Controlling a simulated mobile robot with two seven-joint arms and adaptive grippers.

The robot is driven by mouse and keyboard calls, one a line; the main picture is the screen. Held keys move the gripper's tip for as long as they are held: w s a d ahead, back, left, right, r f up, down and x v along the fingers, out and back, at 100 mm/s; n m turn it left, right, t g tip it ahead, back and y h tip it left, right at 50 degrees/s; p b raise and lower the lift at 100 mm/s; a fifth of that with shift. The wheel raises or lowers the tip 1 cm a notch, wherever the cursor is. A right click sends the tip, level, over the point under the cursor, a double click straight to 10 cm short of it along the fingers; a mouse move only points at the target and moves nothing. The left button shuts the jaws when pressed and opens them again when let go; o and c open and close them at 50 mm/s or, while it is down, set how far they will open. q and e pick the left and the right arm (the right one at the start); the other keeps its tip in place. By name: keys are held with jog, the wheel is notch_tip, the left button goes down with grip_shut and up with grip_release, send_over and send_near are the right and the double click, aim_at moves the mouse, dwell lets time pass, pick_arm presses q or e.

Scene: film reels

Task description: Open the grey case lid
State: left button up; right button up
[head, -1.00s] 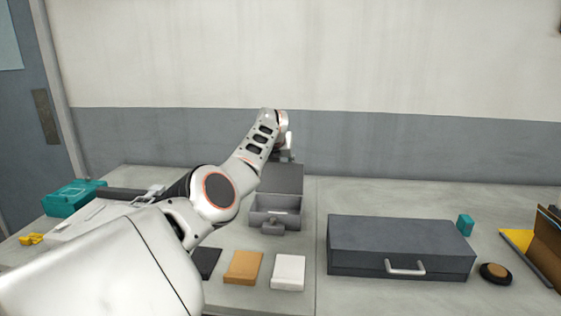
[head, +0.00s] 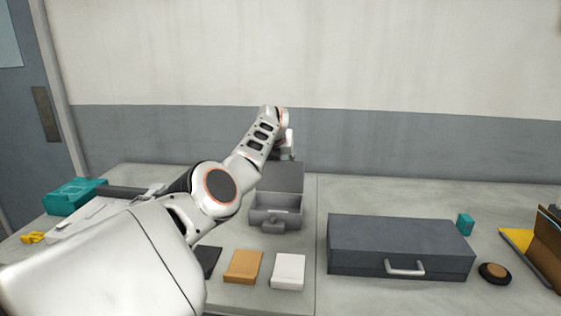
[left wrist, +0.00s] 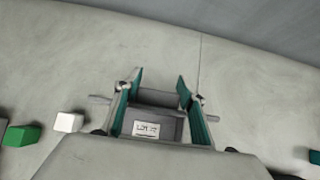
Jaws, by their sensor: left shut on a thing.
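A small grey case (head: 290,218) stands on the table left of centre in the head view, with a latch at its front. Its lid (head: 283,178) stands raised at the back, and the lighter inside shows. My left gripper (head: 285,156) is at the lid's far upper edge, partly hidden by my wrist. In the left wrist view, my left gripper's teal-lined fingers (left wrist: 160,87) are either side of a grey part of the case (left wrist: 170,128), which bears a white label (left wrist: 146,129). The gripper is shut on the lid; the exact contact is unclear. My right gripper is not in view.
A larger dark grey case (head: 400,240) with a handle lies shut to the right. A black (head: 207,262), an orange (head: 243,267) and a white block (head: 288,271) lie in front. A teal box (head: 72,196) stands at the left. Bare table lies around the small case.

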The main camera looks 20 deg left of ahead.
pick_arm(q)
jog(key=shift+w+a+r, duration=0.1)
jog(key=shift+a+r, duration=0.05)
jog(key=shift+r, duration=0.25)
jog(key=o, duration=1.7)
jog(key=shift+c, duration=0.2)
jog(key=shift+f, duration=0.1)
jog(key=shift+f, duration=0.15)
